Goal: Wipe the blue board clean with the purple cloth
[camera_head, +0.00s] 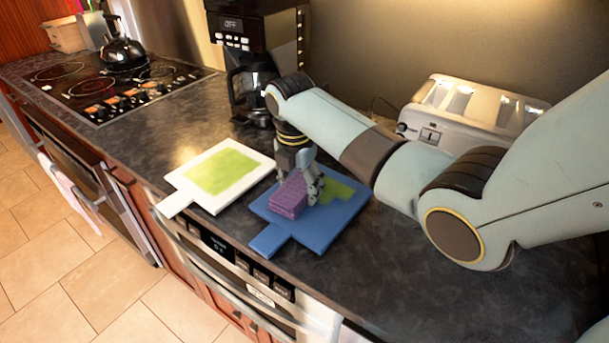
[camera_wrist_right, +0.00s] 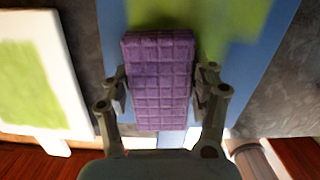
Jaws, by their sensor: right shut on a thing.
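The blue board (camera_head: 318,231) lies on the dark counter, its handle toward the front edge. A green stain (camera_head: 337,190) shows on its far right part, partly hidden by my gripper. The purple cloth (camera_head: 287,198) is a thick, grid-patterned block on the board's left-middle part. My right gripper (camera_head: 302,188) is above the board, shut on the cloth. In the right wrist view, the cloth (camera_wrist_right: 160,85) sits between both fingers, with the blue board (camera_wrist_right: 110,25) beneath and green stain (camera_wrist_right: 235,18) beyond it. I cannot tell if the cloth presses on the board. My left gripper is out of view.
A white board (camera_head: 180,187) with a green stain lies just left of the blue one. A coffee maker (camera_head: 250,90) stands behind, and a toaster (camera_head: 470,105) is at the back right. A kettle (camera_head: 123,50) sits on the stove at left. Counter at front right is clear.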

